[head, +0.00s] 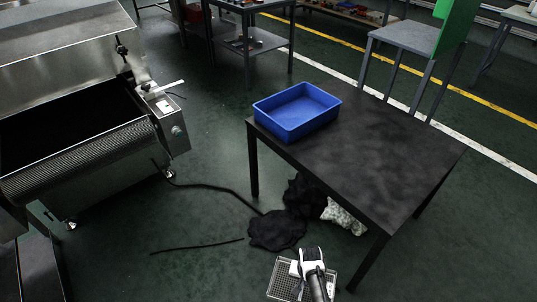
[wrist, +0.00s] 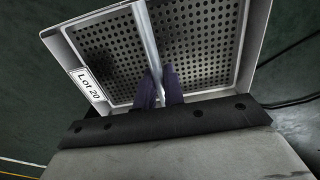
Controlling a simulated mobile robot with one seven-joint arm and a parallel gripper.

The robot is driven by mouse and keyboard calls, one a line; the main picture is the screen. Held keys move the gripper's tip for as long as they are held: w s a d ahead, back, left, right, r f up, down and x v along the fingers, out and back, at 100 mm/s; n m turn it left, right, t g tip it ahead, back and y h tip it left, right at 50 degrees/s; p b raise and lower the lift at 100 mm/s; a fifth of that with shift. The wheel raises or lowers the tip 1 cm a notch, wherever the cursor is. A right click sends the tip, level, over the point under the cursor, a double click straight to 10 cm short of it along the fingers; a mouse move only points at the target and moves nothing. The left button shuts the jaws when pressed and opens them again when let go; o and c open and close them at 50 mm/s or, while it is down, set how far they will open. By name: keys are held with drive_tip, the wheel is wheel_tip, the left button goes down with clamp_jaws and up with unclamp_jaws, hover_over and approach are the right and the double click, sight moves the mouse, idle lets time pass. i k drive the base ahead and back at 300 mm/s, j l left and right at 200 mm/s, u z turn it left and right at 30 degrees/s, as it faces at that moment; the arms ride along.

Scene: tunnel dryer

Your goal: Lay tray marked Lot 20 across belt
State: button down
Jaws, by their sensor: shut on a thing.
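The tray marked Lot 20 (wrist: 84,84) is a shallow, pale metal tray with a perforated floor and a bar across its middle. Its label is on the left side in the wrist view. My gripper (wrist: 159,84) is shut on the tray's middle bar. In the head view the tray (head: 284,279) hangs at the bottom centre, below my gripper (head: 299,268), partly covered by my arm. The mesh belt (head: 85,160) runs at the mouth of the steel dryer at the left, well apart from the tray.
A black table (head: 380,150) with an empty blue bin (head: 311,126) stands to the right. Dark cloth heaps (head: 277,230) and a dark cable (head: 205,187) lie on the floor between dryer and table. A grey shelf stands behind. Green floor is open in the middle.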

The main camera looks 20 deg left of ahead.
sight(72, 129)
drive_tip(key=i+u, duration=0.15)
drive_tip(key=u, duration=0.9)
